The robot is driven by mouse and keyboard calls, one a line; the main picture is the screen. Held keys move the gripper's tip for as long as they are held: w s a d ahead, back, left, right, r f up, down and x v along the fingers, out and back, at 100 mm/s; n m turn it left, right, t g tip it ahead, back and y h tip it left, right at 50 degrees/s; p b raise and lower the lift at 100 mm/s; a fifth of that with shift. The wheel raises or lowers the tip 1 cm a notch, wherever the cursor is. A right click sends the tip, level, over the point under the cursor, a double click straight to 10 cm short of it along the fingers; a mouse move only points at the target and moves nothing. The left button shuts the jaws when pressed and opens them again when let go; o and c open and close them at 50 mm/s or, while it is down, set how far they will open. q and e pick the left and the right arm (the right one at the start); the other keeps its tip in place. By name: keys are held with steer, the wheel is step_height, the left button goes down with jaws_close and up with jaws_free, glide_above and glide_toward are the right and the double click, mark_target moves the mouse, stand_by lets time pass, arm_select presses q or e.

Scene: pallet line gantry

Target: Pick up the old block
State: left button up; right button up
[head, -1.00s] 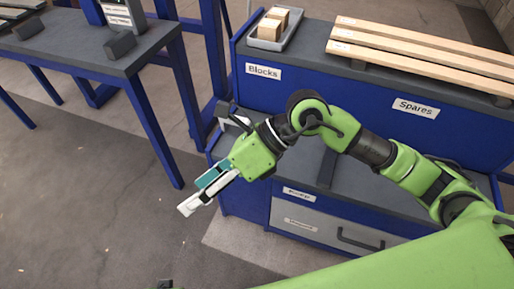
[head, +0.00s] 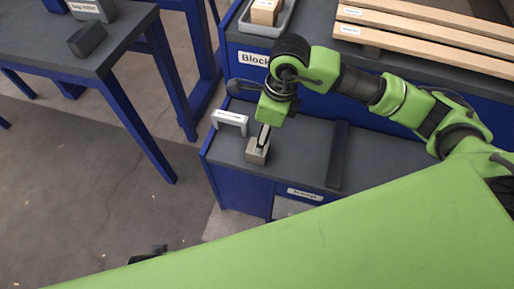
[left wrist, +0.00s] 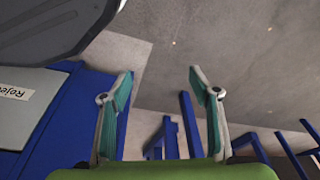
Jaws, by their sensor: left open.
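A small grey-brown block (head: 256,154) sits on the dark lower shelf (head: 300,150) of the blue bench in the head view. My right gripper (head: 262,138) points down at it from above, with its fingers at the block's top. The fingers are seen edge-on, so I cannot tell whether they are open, or whether they touch the block. My left gripper (left wrist: 161,75) is open and empty in the left wrist view, above the floor beside a blue unit.
A white bracket-shaped piece (head: 230,120) stands left of the block. A grey tray (head: 285,24) behind holds a lighter wooden block (head: 265,11). Wooden slats (head: 430,45) lie on the upper level. A separate table (head: 120,40) stands at left, with floor between.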

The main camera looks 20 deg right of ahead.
mark_target(250, 157)
steer(key=f, duration=0.3)
steer(key=shift+w+a+f, duration=0.2)
steer(key=shift+a, duration=0.05)
steer(key=f, duration=0.2)
steer(key=a+f+b, duration=0.1)
steer(key=f, duration=0.1)
steer(key=shift+w+f, duration=0.2)
steer(key=shift+f, duration=0.2)
steer(key=shift+a+f, duration=0.1)
steer(key=shift+f, duration=0.05)
arm_select(q)
steer(key=r, duration=0.2)
steer(key=w+r, duration=0.1)
steer(key=r, duration=0.1)
arm_select(e)
steer(key=c, duration=1.2)
